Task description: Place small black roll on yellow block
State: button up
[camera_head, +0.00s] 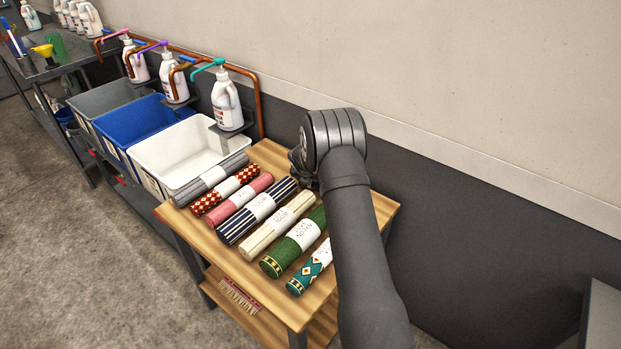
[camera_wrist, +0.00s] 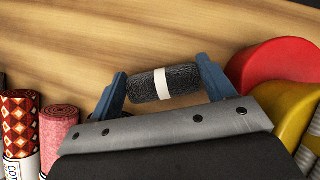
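The small black roll (camera_wrist: 180,80) has a white band round its middle and lies crosswise between my blue fingers in the wrist view. My gripper (camera_wrist: 163,80) is closed against both ends of the roll, with no clear gap. Whether the roll touches the wooden table cannot be told. A yellow rounded block (camera_wrist: 291,108) is at the right of the wrist view, partly behind the gripper body and beside a red rounded one (camera_wrist: 275,65). In the head view my arm hides the roll, the block and the fingers.
Several rolled rugs, among them a green one (camera_head: 284,252) and a striped blue one (camera_head: 250,217), lie side by side on the wooden table (camera_head: 384,207). White (camera_head: 178,151) and blue (camera_head: 139,122) bins stand to the left, with a pump bottle (camera_head: 227,105) behind. Bare wood lies beyond the roll.

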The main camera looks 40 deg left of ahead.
jog(key=shift+r, duration=0.1)
jog(key=v, duration=1.2)
jog(key=shift+w+a, duration=0.1)
jog(key=shift+r, duration=0.1)
jog(key=c, duration=0.5)
